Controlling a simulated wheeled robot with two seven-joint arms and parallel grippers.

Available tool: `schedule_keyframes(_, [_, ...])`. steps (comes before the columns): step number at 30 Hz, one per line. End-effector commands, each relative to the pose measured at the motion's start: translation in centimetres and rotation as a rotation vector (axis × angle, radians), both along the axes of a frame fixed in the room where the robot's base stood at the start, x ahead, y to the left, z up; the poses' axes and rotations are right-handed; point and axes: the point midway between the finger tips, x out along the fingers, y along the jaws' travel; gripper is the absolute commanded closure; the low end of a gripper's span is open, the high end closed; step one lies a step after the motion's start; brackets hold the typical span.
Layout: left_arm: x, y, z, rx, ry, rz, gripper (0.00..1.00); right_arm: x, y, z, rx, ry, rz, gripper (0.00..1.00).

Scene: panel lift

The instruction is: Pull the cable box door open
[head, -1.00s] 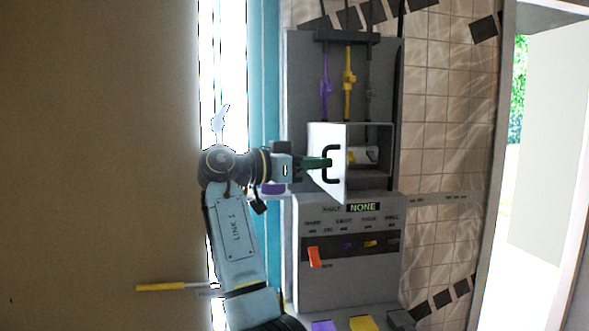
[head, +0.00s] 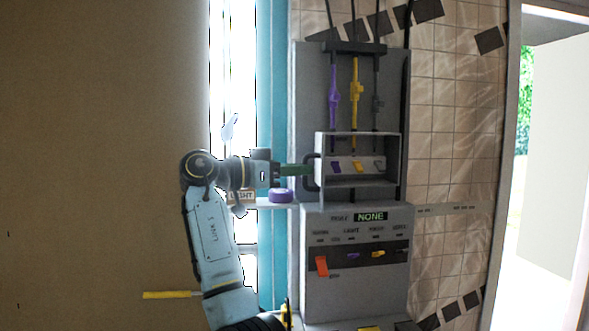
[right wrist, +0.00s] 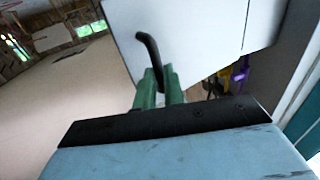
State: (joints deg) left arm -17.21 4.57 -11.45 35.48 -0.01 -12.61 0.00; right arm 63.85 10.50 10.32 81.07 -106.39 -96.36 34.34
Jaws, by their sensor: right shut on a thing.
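The cable box (head: 359,183) is mounted on the grey panel, and its front is open. Inside show purple, yellow and grey connector parts. Its door is swung out to the left and is nearly edge-on in the head view; it shows as a broad pale panel in the right wrist view (right wrist: 195,35). The black door handle (head: 311,173) sticks out at the box's left side. My right gripper (head: 296,170) has its green fingers shut on this handle, which also shows between the fingers in the right wrist view (right wrist: 151,55). My left gripper is not in view.
Purple, yellow and grey cables (head: 355,90) hang above the box. Below it is a console (head: 355,285) with an orange switch (head: 321,266) and a display reading NONE. A purple round object (head: 281,195) sits on a ledge to the left. A doorway opens at the far right.

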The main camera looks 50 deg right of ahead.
Motion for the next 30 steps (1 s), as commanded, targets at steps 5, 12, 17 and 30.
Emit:
schedule_keyframes(5, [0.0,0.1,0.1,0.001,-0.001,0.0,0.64,0.2,-0.5,0.3,-0.008,0.007,0.013,0.7])
schedule_keyframes(12, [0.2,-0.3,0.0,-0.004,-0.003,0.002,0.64,0.2,-0.1,0.2,-0.007,0.006,0.014,0.68])
schedule_keyframes(17, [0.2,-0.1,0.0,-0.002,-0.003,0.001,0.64,0.4,0.2,0.2,-0.007,0.005,0.014,0.68])
schedule_keyframes(30, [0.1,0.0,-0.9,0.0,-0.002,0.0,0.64,4.7,7.5,0.2,-0.008,0.007,0.017,0.68])
